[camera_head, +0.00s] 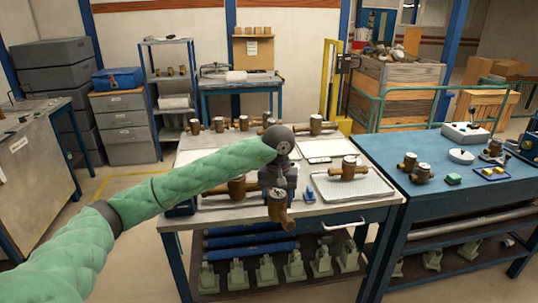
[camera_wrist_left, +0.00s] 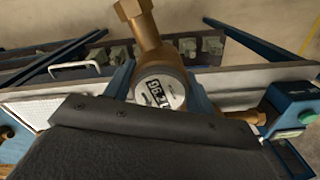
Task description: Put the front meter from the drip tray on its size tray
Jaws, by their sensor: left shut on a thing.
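My left gripper (camera_head: 278,188) is shut on a brown-bronze meter (camera_head: 281,211), which hangs tilted at the front edge of the middle table. The meter also shows in the left wrist view (camera_wrist_left: 160,82), with its round white dial facing the camera and a threaded pipe end pointing up. Pale flat trays (camera_head: 203,158) lie further back, partly behind my arm. I cannot tell which is the held meter's size tray. My right gripper is not in view.
Several meters (camera_head: 219,124) stand along the table's back edge. Another meter (camera_head: 237,188) is partly behind my arm. A small blue item (camera_head: 309,195) lies beside the ribbed tray. A blue bench (camera_head: 440,160) with more meters stands to the right.

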